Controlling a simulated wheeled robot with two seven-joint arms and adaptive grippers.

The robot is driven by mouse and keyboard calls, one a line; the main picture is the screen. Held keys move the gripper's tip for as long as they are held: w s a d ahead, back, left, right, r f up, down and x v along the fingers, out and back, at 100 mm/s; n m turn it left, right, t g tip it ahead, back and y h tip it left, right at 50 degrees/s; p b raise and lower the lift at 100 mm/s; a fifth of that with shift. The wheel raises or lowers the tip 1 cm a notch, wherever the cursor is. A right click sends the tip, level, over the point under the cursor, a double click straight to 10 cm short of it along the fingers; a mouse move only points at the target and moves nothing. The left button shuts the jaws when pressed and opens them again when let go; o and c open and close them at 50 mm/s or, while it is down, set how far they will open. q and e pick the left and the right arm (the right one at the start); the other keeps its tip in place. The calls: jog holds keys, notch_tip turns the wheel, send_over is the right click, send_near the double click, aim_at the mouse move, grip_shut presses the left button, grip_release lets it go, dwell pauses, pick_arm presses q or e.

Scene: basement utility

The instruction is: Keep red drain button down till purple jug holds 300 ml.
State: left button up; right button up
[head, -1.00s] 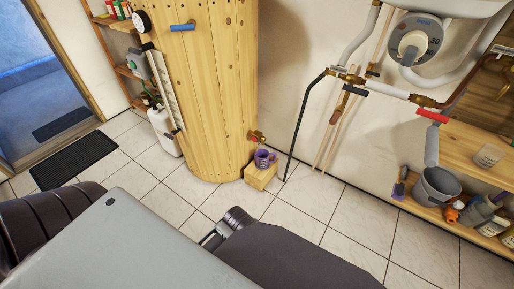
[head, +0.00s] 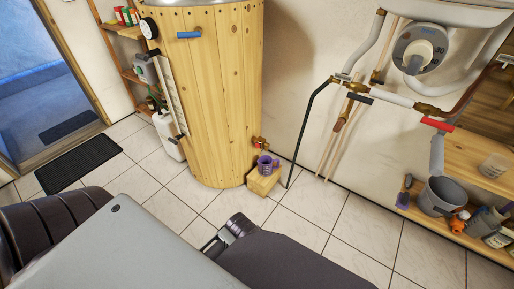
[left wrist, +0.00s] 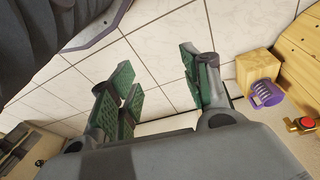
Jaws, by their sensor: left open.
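The purple jug (head: 265,164) stands on a small wooden block (head: 262,182) at the foot of the wooden barrel. The brass drain tap with its red button (head: 260,142) sticks out of the barrel just above the jug. In the left wrist view, the jug (left wrist: 265,94) and red button (left wrist: 307,123) are at the right edge. My left gripper (left wrist: 157,85) is open and empty, with green pads over the tiled floor, apart from the jug and button. The jug's water level cannot be made out. My right gripper is not in view.
The wooden barrel (head: 205,95) stands against the wall. A black hose (head: 305,130) and pipes come down right of the jug. A low shelf with a grey bucket (head: 438,196) is at the right. Tiled floor in front of the block is clear.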

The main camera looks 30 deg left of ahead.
pick_arm(q)
grip_shut()
dwell(1.3)
